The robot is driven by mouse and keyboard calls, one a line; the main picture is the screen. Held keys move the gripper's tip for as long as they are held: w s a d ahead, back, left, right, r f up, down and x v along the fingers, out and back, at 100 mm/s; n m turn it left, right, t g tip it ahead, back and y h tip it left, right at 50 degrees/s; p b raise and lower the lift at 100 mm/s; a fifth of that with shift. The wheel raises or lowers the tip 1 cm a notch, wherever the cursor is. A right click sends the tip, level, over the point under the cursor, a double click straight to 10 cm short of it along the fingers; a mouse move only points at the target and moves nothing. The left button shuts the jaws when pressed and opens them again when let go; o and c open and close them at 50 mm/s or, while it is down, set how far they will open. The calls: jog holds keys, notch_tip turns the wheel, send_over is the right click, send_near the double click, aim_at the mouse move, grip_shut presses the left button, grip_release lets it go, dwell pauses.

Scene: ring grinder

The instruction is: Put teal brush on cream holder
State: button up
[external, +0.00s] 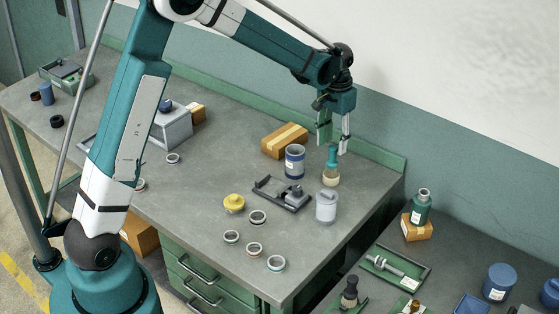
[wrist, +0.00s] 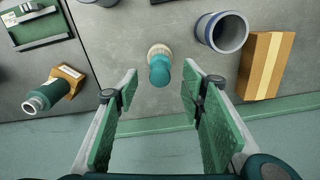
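The teal brush (external: 332,156) stands upright near the back right of the grey worktable, teal handle up. Its lower end is a cream or tan round part (external: 331,178); I cannot tell whether this is bristles or the cream holder beneath. In the wrist view the teal handle (wrist: 160,71) points toward me, with the cream part (wrist: 158,50) beyond it. My gripper (external: 335,145) is just above the brush, pointing down. Its fingers (wrist: 159,88) are open and empty, with the handle just ahead of the gap. No other cream holder is clearly identifiable.
A blue-grey cup (external: 294,162) and a cardboard box (external: 284,140) stand close left of the brush. A dark tray (external: 283,195), a grey jar (external: 326,207), a yellow knob (external: 233,203) and several rings lie in front.

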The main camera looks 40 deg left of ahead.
jog(key=shift+r, duration=1.15)
jog(key=shift+s+a+r, duration=0.15)
jog(key=shift+s+r, duration=0.15)
jog(key=shift+r, duration=0.2)
jog(key=s+a+r+n+t, duration=0.1)
jog(key=s+a+r+t, duration=0.15)
jog(key=s+r, duration=0.6)
jog(key=s+a+r+t, duration=0.1)
jog(key=s+a+r, duration=0.3)
jog(key=s+r, duration=0.45)
jog(key=s+a+f+t, duration=0.1)
jog(key=s+a+t, duration=0.1)
jog(key=s, duration=0.9)
jog(key=s+a+n+t, duration=0.1)
jog(key=s+a, duration=0.2)
jog(key=s, duration=0.9)
jog(key=shift+s+f+t, duration=0.3)
jog(key=shift+f+t, duration=0.05)
